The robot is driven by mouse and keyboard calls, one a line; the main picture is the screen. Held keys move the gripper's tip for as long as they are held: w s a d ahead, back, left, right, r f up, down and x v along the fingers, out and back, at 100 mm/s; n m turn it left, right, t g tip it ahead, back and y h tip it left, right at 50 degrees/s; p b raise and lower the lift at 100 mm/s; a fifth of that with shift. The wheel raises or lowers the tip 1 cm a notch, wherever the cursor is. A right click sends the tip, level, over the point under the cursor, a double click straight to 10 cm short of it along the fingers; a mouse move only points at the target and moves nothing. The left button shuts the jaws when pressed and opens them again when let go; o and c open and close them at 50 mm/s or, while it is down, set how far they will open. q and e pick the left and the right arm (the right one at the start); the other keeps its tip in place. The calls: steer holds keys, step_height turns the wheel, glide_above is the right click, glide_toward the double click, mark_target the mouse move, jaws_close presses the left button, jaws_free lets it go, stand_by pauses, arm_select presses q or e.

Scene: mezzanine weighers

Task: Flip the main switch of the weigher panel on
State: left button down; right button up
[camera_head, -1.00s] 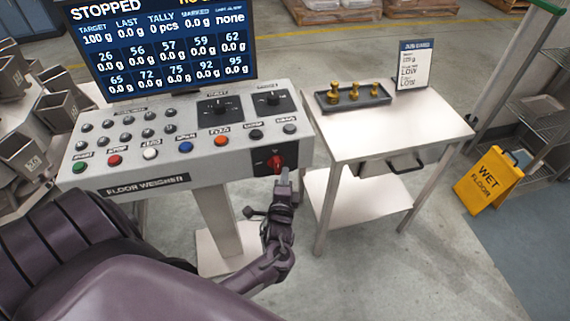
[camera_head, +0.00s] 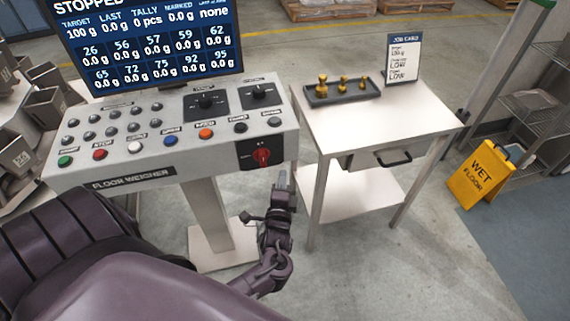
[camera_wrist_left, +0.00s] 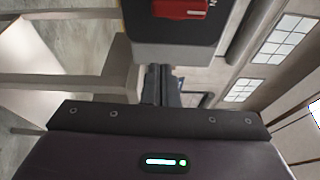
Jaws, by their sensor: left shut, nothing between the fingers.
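The weigher panel (camera_head: 133,178) stands at the left, labelled FLOOR WEIGHER. Its main switch is a red rotary knob (camera_head: 261,157) on a black plate at the panel's lower right. The knob also shows at the top of the left wrist view (camera_wrist_left: 182,8). My left gripper (camera_head: 283,178) is shut and empty, just below and to the right of the knob, apart from it in the head view. The screen (camera_head: 150,45) above the panel reads STOPPED. My right gripper is in neither view.
A white side table (camera_head: 390,122) stands right of the panel, with a dark tray (camera_head: 318,100) of brass weights and a job card (camera_head: 402,60) on it. A yellow wet-floor sign (camera_head: 480,175) stands farther right. Clear floor lies in front of the table.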

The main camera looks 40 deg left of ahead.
arm_select(q)
steer(key=v, duration=0.5)
steer(key=shift+s+b, duration=0.2)
steer(key=shift+b, duration=0.2)
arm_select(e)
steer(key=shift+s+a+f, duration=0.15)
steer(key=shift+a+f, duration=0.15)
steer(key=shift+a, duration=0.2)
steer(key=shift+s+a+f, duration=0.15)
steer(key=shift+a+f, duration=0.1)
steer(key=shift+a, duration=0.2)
arm_select(q)
steer(key=shift+d, duration=0.1)
steer(key=shift+f, duration=0.15)
